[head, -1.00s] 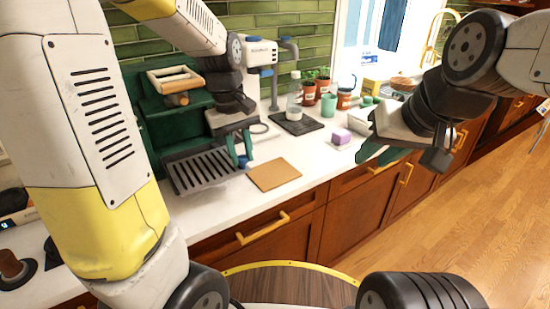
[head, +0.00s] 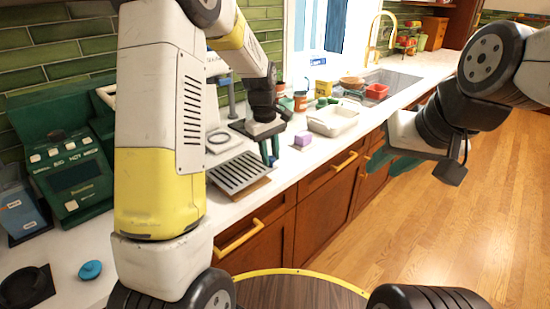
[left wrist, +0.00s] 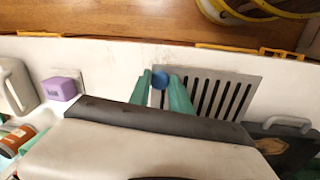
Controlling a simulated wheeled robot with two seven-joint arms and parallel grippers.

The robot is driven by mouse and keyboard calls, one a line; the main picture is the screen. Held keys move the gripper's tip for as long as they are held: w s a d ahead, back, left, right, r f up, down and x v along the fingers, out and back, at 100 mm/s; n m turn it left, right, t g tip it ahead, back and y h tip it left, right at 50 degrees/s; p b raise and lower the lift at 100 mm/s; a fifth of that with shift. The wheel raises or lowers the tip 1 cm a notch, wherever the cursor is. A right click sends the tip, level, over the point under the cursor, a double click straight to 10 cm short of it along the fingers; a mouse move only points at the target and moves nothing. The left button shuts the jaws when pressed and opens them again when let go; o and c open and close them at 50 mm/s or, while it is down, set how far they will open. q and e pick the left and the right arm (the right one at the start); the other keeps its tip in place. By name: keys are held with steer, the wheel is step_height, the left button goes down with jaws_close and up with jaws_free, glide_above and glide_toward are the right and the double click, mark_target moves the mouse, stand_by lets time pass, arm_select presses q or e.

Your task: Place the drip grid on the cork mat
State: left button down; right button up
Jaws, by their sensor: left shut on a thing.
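The drip grid (head: 238,171) is a grey slotted plate with a blue knob at its right end. It lies over the cork mat (head: 259,187), whose tan edge shows along the grid's front right side. I cannot tell whether the grid touches the mat or hangs just above it. My left gripper (head: 270,152) is shut on the grid at the blue knob. In the left wrist view, the teal fingers (left wrist: 167,90) close around the knob, and the grid (left wrist: 222,95) extends right; the mat is hidden there. My right gripper (head: 391,164) is empty, its teal fingers apart, off the counter's front.
A purple block (head: 303,139) and a white tub (head: 333,119) stand right of the grid. A green machine (head: 72,172) with buttons stands at the left. A blue-green lid (head: 90,270) lies at the near left. Wooden drawers run below the counter edge.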

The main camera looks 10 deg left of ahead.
arm_select(q)
steer(key=shift+f, duration=1.85)
steer(key=c, duration=1.2)
jaws_free()
steer(key=shift+f, duration=0.1)
steer(key=s+a+r+m+t, duration=0.1)
steer(key=s+r, duration=0.2)
steer(key=r, duration=0.5)
steer(key=s+a+r+m, duration=0.1)
steer(key=s+r, duration=0.2)
steer(key=r, duration=0.5)
steer(key=s+r+m+t, duration=0.1)
steer(key=s+m, duration=0.1)
steer(key=s, duration=0.4)
steer(key=s+a+r+m+t, duration=0.1)
steer(key=s+m, duration=0.1)
steer(key=s, duration=0.5)
steer(key=s+r+m+t+h, duration=0.1)
steer(key=s+m+t, duration=0.1)
steer(key=s, duration=0.4)
steer(key=shift+s+a+r+m, duration=0.3)
steer(key=shift+a+r+m, duration=0.1)
steer(key=shift+m, duration=0.2)
